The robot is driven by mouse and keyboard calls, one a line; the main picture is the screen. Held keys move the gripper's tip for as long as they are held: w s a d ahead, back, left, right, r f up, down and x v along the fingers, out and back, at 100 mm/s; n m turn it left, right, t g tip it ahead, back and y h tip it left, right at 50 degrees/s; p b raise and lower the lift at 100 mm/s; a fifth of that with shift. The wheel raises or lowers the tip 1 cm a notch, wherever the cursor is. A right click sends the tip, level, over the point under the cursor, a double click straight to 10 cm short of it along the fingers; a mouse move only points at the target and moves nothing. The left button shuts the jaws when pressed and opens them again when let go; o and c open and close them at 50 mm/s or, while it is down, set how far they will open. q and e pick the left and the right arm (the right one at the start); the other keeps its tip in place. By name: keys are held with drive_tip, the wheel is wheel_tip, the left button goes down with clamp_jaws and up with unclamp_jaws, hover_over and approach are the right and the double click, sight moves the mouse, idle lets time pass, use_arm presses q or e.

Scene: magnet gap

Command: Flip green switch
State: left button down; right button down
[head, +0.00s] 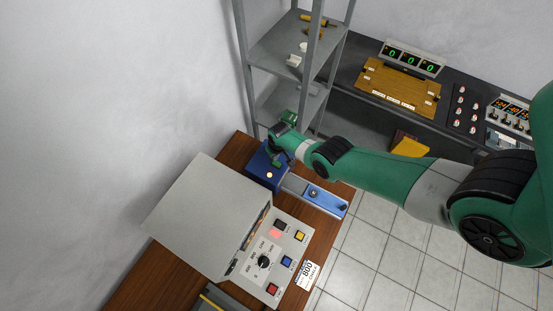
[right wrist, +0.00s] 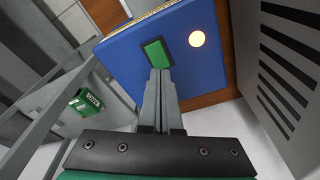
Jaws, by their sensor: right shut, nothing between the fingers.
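A blue box (head: 259,177) stands on the wooden table, with a small glowing round light on its top face. In the right wrist view, the blue box (right wrist: 120,62) carries the green switch (right wrist: 153,53) and the lit round lamp (right wrist: 198,39) beside it. My right gripper (head: 277,152) is over the box in the head view and hides the switch there. In the right wrist view, my right gripper's fingers (right wrist: 160,73) are shut and empty, with the tips at the lower edge of the switch. I cannot tell whether they touch it. My left gripper is not in view.
A grey-white machine (head: 212,215) with a control panel (head: 285,238) of coloured buttons and a dial stands close to the box. A light-blue device (head: 320,195) lies beside it. A metal shelf rack (head: 290,45) stands behind my right arm. A dark bench with displays is at the back right.

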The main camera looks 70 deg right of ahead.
drive_tip(key=shift+f+b, duration=1.15)
drive_tip(key=shift+f, duration=0.05)
idle(0.8)
wheel_tip(320, 180, up, 7)
drive_tip(key=p, duration=0.7)
drive_tip(key=shift+r, duration=0.1)
idle(0.4)
